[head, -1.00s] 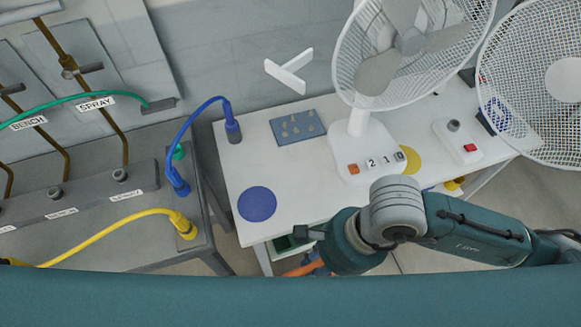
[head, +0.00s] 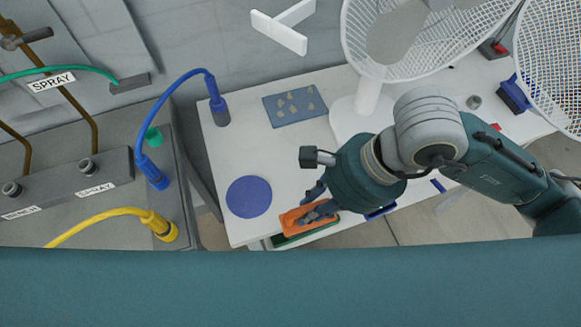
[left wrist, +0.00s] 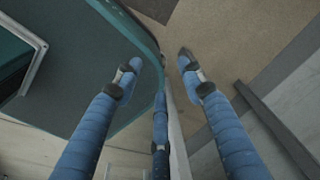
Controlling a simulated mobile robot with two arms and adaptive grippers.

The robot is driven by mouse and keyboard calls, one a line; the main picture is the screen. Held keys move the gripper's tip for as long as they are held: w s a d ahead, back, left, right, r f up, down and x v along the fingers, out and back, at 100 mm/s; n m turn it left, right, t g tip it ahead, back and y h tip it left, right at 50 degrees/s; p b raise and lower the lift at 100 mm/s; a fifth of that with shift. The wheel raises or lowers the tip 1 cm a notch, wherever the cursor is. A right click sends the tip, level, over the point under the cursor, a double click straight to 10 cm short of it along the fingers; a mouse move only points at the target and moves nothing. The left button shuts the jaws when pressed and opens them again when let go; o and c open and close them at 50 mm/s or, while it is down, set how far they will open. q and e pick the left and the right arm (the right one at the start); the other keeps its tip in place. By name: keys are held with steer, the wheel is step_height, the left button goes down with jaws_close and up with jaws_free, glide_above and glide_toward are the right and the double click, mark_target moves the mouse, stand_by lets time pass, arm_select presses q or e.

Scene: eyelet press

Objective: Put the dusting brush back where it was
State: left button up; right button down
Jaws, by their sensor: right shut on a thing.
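My right gripper (head: 319,203) is shut on an orange block-like thing, which I take to be the dusting brush (head: 293,221). It holds it at the front edge of the white table, just right of the blue round mat (head: 249,197). The gripper's fingers cover part of it, and I cannot tell whether it touches the table. My left gripper shows only in the left wrist view (left wrist: 160,65); its fingers are apart with nothing between them.
The white table (head: 225,155) carries a blue-grey board (head: 295,107) with small pieces and a white fan (head: 368,100). A blue hose end (head: 220,112) stands at its left rear corner. Another fan (head: 550,60) is at right. A green thing (head: 310,236) shows below the front edge.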

steer(key=shift+f+b, duration=0.3)
steer(key=shift+b, duration=0.2)
steer(key=shift+w+a+r+p, duration=0.2)
steer(key=shift+w+r+p, duration=0.4)
steer(key=shift+p, duration=0.25)
steer(key=w+a+f+p, duration=0.1)
steer(key=w+p, duration=0.1)
steer(key=w, duration=0.1)
steer(key=w+a+f+p, duration=0.1)
steer(key=w+p, duration=0.1)
steer(key=w, duration=0.2)
steer(key=w+a+f+p, duration=0.1)
steer(key=w+p, duration=0.1)
steer(key=w, duration=0.2)
steer(key=shift+a+f, duration=0.25)
steer(key=shift+f, duration=0.2)
arm_select(q)
step_height(320, 180, up, 6)
steer(key=shift+s, duration=0.35)
arm_select(e)
steer(key=shift+f, duration=0.1)
arm_select(q)
steer(key=shift+f, duration=0.1)
